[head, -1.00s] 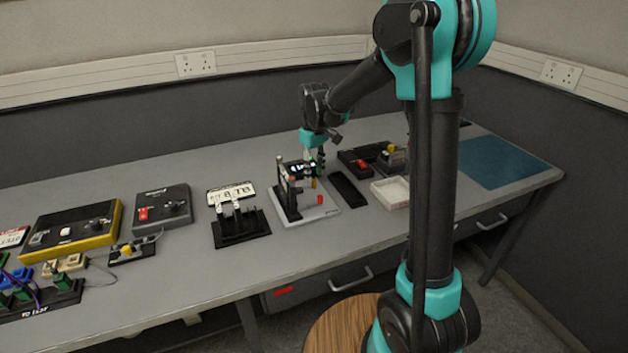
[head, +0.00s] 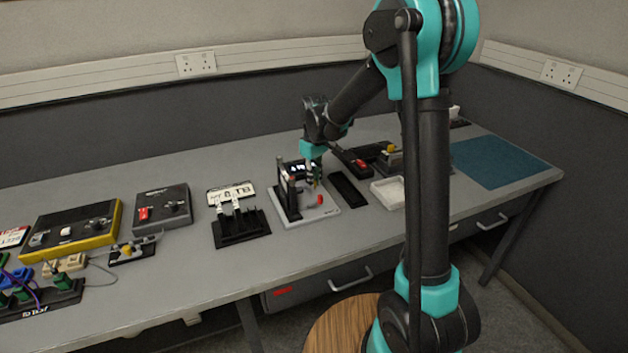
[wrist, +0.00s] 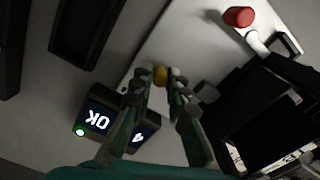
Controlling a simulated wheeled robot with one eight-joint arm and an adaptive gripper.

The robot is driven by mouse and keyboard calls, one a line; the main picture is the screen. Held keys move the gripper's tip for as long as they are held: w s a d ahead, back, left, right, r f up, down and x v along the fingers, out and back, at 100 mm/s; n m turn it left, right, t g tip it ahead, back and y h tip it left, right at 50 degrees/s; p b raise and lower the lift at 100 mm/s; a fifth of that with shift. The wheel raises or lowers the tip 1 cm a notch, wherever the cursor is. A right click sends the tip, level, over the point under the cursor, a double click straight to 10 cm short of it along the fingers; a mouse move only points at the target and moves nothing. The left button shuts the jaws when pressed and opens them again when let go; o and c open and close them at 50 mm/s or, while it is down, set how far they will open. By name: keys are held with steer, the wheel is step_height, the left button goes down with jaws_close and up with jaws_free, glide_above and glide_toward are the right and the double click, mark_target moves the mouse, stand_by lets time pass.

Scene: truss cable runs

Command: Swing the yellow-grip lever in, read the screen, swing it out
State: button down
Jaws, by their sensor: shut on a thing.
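The lever's yellow grip (wrist: 160,76) sits between my gripper's fingertips (wrist: 158,84) in the wrist view; my gripper is shut on it. The lever's arm is mostly hidden. In the head view my gripper (head: 314,176) reaches down over the pale fixture base (head: 325,211), beside its black uprights. The dark screen (wrist: 97,119) lies just left of the fingers in the wrist view. It shows "OK" upside down, a "4" partly hidden by a finger, and a lit green dot. In the head view the screen (head: 297,168) is too small to read.
A red knob (wrist: 239,16) stands on the same base. A black rack (head: 240,227) is to the left, a black tray (head: 347,189) and white tray (head: 389,192) to the right. Grey (head: 162,207) and yellow-edged boxes (head: 70,231) stand farther left.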

steer(key=shift+s+m, duration=0.2)
steer(key=shift+m, duration=0.5)
steer(key=shift+s+m, duration=0.2)
steer(key=shift+m, duration=0.5)
steer(key=c, duration=1.5)
jaws_free()
step_height(320, 180, up, 12)
